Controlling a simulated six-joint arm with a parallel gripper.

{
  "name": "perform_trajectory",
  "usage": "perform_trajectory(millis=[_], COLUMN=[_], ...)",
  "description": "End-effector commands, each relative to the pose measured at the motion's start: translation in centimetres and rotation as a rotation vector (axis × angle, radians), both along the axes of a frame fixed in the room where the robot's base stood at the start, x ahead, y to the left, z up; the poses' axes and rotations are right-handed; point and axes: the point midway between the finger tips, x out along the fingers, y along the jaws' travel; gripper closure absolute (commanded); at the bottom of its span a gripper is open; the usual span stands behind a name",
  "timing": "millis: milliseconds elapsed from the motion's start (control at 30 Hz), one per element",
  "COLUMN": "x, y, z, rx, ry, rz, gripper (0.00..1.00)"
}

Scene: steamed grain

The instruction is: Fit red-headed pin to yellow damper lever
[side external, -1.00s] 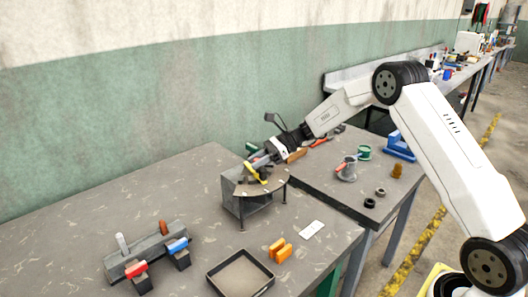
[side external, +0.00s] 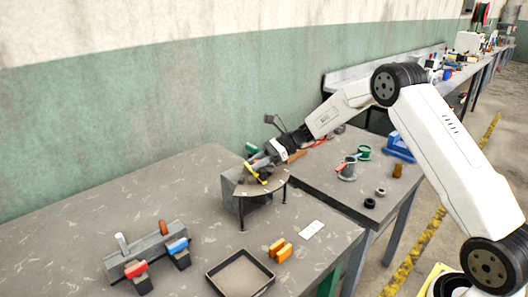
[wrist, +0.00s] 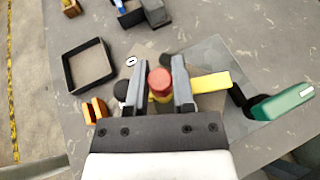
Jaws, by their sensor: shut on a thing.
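My gripper (wrist: 159,85) is shut on the red-headed pin (wrist: 159,82), whose round red head shows between the two dark fingers in the wrist view. The yellow damper lever (wrist: 212,82) reaches out to the right from beside the right finger, with a bit of yellow just below the red head. In the side external view my gripper (side external: 262,160) is low over the grey metal stand (side external: 232,195), at the yellow lever (side external: 256,175). The pin's lower end is hidden, so I cannot tell whether it is in the lever.
A green handle (wrist: 283,101) lies right of the lever in the wrist view. A dark tray (side external: 212,283), orange blocks (side external: 280,250) and a white card (side external: 312,229) are in front of the stand. A rack (side external: 150,251) with coloured handles stands at the front left. The table's left is clear.

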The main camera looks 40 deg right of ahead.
Motion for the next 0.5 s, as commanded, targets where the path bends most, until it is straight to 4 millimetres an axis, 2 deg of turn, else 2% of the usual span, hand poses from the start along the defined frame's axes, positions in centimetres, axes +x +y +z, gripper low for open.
perform_trajectory(millis=[500], x=[-0.20], y=[0.12], z=[-0.60], rx=[0.000], ry=[0.007], rz=[0.005], gripper=[1.00])
